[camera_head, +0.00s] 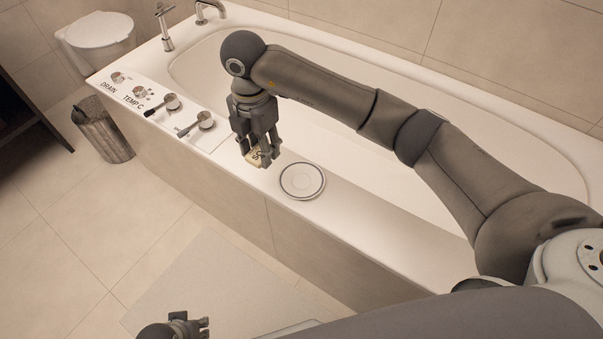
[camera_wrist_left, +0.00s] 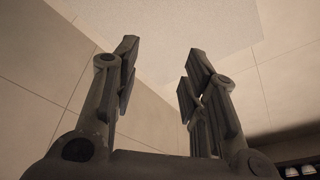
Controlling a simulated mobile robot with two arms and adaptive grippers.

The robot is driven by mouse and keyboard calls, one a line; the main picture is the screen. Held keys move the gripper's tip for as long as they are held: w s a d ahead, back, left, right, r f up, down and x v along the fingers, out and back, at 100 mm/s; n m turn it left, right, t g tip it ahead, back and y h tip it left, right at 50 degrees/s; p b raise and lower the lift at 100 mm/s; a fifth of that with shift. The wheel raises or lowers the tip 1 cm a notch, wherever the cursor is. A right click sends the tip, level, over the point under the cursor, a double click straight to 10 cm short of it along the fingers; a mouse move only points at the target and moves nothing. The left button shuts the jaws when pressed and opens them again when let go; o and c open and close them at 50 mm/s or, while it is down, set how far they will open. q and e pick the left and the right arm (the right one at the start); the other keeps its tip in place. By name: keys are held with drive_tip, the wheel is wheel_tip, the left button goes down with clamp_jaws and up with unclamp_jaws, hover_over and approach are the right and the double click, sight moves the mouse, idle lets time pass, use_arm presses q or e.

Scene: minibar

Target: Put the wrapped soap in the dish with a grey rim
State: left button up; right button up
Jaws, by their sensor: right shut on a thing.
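The wrapped soap (camera_head: 257,160), a small pale yellowish block with dark print, is between the fingers of my right gripper (camera_head: 262,150). This gripper is shut on it and points down over the tub's near ledge, left of the dish. I cannot tell whether the soap touches the ledge. The dish with a grey rim (camera_head: 302,194), round and white, lies on the ledge and looks empty. My left gripper (camera_head: 205,327) is at the bottom edge in the head view, away from the tub. In the left wrist view its fingers (camera_wrist_left: 160,75) stand apart with nothing between them.
The white bathtub (camera_head: 420,262) runs across the view. Taps and knobs (camera_head: 190,118) stand on its left end. A waste bin (camera_head: 103,131) and a toilet (camera_head: 98,32) are at the left. A pale mat (camera_head: 205,285) lies on the floor. The ledge right of the dish is clear.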

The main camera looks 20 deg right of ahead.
drive_tip(key=d+f, duration=0.2)
drive_tip(key=d, duration=0.3)
drive_tip(key=b, duration=0.1)
hover_over(302, 182)
drive_tip(key=f, duration=0.5)
drive_tip(key=shift+w+a, duration=0.1)
drive_tip(key=shift+a, duration=0.15)
drive_tip(key=f, duration=0.3)
drive_tip(key=shift+d+f+b, duration=0.2)
drive_tip(key=shift+d+b, duration=0.05)
drive_tip(key=shift+b, duration=0.15)
use_arm(q)
drive_tip(key=w+v, duration=0.1)
drive_tip(key=v, duration=0.5)
drive_tip(key=shift+w+r, duration=0.3)
drive_tip(key=shift+r, duration=0.1)
use_arm(e)
drive_tip(key=shift+f, duration=0.15)
drive_tip(key=shift+f, duration=0.1)
use_arm(q)
drive_tip(key=shift+r, duration=0.35)
use_arm(e)
drive_tip(key=shift+f, duration=0.25)
drive_tip(key=o, duration=0.9)
use_arm(q)
drive_tip(key=shift+r, duration=0.2)
